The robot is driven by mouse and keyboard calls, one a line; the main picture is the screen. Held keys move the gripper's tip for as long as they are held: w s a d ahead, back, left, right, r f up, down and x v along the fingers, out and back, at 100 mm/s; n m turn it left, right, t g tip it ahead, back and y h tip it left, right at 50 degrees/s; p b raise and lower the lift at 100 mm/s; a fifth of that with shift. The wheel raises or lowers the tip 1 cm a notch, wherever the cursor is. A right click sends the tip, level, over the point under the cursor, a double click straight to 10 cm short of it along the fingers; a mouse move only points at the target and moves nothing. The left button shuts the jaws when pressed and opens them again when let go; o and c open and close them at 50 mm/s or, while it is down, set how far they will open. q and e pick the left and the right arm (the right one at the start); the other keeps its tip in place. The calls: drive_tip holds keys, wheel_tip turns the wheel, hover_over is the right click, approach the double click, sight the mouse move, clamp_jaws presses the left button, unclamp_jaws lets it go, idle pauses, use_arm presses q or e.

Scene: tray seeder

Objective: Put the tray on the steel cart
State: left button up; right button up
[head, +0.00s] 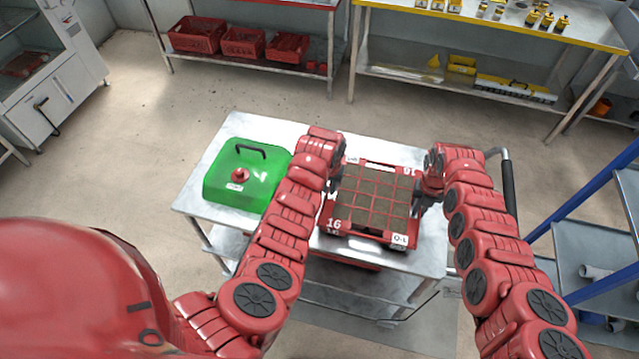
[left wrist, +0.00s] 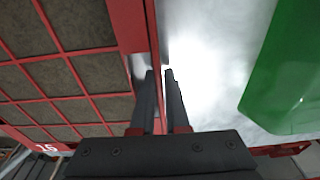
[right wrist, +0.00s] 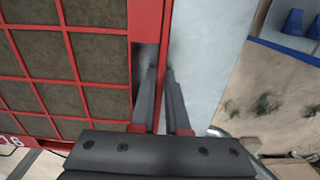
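The tray (head: 329,226) is red, with a grid of brown soil cells and the number 16 on its corners. It is level over the right part of the steel cart's top (head: 432,240); I cannot tell whether it touches the metal. My left gripper (head: 333,177) is at its left side. In the left wrist view its fingers (left wrist: 160,73) are close together with the tray's thin red side edge between them. My right gripper (head: 421,190) is at the right side. In the right wrist view its fingers (right wrist: 161,72) likewise close on the red side edge.
A green box with a black handle (head: 222,179) stands on the cart's left part. The cart's push handle (head: 507,185) is at the right. A blue-framed shelf (head: 576,225) stands further right. Benches with red crates (head: 243,42) and yellow items (head: 462,65) line the back. Open floor lies between.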

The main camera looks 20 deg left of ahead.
use_arm(q)
drive_tip(key=o, duration=0.4)
drive_tip(key=shift+r, duration=0.2)
drive_tip(key=shift+c, duration=0.2)
use_arm(e)
drive_tip(key=o, duration=0.4)
drive_tip(key=shift+r, duration=0.15)
drive_tip(key=shift+c, duration=0.2)
use_arm(q)
drive_tip(key=shift+s+r, duration=0.15)
drive_tip(key=shift+r, duration=1.15)
drive_tip(key=shift+s+r, duration=0.2)
drive_tip(key=shift+r, duration=1.15)
drive_tip(key=shift+s+r, duration=0.15)
drive_tip(key=shift+r, duration=1.15)
use_arm(e)
drive_tip(key=shift+r, duration=0.1)
wheel_tip(320, 180, up, 12)
